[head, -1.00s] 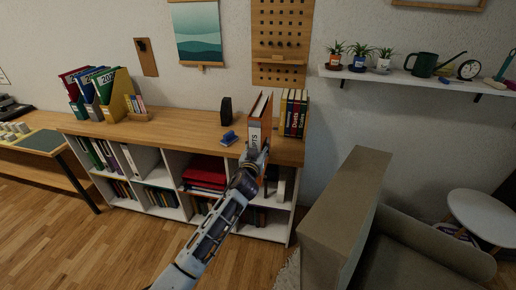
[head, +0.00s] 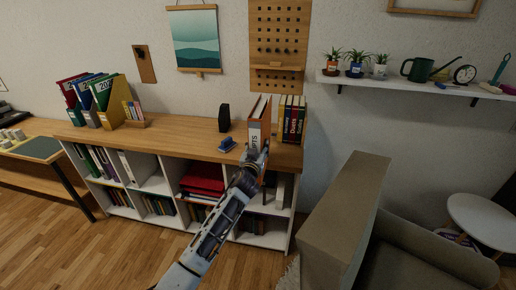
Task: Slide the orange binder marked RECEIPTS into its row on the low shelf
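The orange binder (head: 255,128) stands upright at the right part of the wooden top of the low shelf (head: 185,139). Its pale spine label faces me and only its last letters, "PTS", show. My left gripper (head: 256,157) is at the lower front of the spine and hides the rest of the label. I cannot see its fingers well enough to tell whether they are closed on the binder. Green and white binders (head: 124,167) stand in the shelf's upper left compartment. My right gripper is not in view.
Several books (head: 291,117) stand just right of the binder, and a blue object (head: 227,145) and black speaker-like box (head: 224,118) to its left. Magazine files (head: 105,98) stand at the far left. A sofa (head: 345,205) stands at the right front.

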